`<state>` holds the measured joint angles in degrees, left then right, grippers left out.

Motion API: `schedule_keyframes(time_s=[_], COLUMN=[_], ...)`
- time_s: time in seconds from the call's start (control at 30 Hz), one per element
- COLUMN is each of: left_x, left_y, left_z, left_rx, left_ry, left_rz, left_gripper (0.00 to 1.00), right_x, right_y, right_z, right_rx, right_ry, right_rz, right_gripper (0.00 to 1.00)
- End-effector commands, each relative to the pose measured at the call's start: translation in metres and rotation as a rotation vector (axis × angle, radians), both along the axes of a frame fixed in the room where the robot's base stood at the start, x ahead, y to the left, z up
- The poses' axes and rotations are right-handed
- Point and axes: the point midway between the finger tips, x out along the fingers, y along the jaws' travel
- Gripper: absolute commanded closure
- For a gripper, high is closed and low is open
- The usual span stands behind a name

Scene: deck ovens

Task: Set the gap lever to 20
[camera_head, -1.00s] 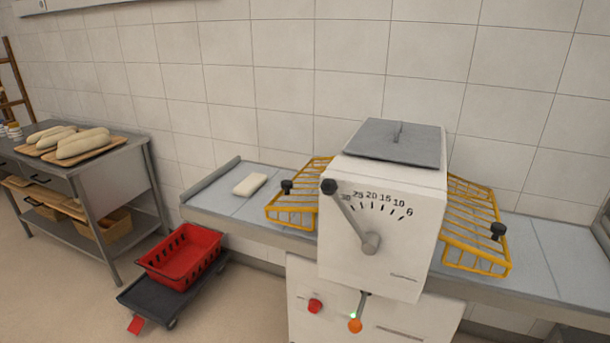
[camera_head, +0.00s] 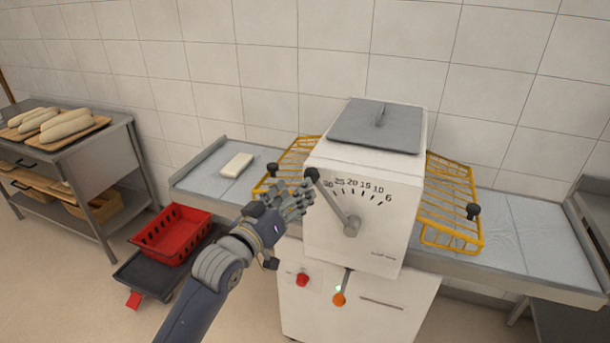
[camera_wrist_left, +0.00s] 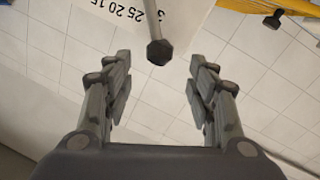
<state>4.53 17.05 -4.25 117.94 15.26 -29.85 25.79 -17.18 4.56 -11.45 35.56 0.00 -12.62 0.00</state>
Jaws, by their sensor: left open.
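The gap lever (camera_head: 333,200) is a grey bar with a black knob (camera_head: 311,174) on the front of the white machine (camera_head: 385,235). It tilts up and left, with the knob by the 30 end of the printed scale (camera_head: 358,188), which runs from 30 to 6. In the left wrist view the open fingers (camera_wrist_left: 155,85) stand on either side of the picture. The knob (camera_wrist_left: 159,52) shows between and beyond the fingertips, apart from both. My right gripper is not in view.
Yellow wire guards (camera_head: 452,205) stand on both sides of the machine over the grey conveyor (camera_head: 505,235). A red button (camera_head: 302,280) and an orange-knobbed small lever (camera_head: 339,299) are below. A red crate (camera_head: 172,236) sits on a dark dolly at the left.

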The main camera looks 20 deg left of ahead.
Motion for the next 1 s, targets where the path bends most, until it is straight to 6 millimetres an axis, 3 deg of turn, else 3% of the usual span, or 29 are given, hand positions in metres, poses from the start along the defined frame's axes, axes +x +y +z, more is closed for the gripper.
schedule_keyframes(time_s=[0.1, 0.33, 0.8, 0.83, 1.0], left_x=[0.022, 0.051, 0.062, 0.062, 0.062], left_y=[-0.004, -0.010, -0.012, -0.012, -0.012], left_z=[0.003, 0.002, 0.000, 0.000, 0.000], left_rx=[0.001, 0.002, 0.002, 0.002, 0.002], left_ry=[0.000, -0.001, 0.000, 0.000, 0.000], left_rz=[0.001, 0.000, 0.000, 0.000, 0.000], left_gripper=[0.48, 0.48, 0.48, 0.50, 0.89], right_x=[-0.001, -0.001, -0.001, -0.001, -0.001], right_y=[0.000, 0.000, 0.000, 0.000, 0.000], right_z=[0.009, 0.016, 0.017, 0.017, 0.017], right_rx=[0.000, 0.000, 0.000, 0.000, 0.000], right_ry=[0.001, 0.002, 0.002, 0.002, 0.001], right_rz=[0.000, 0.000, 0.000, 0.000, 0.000], right_gripper=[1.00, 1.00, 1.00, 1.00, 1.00])
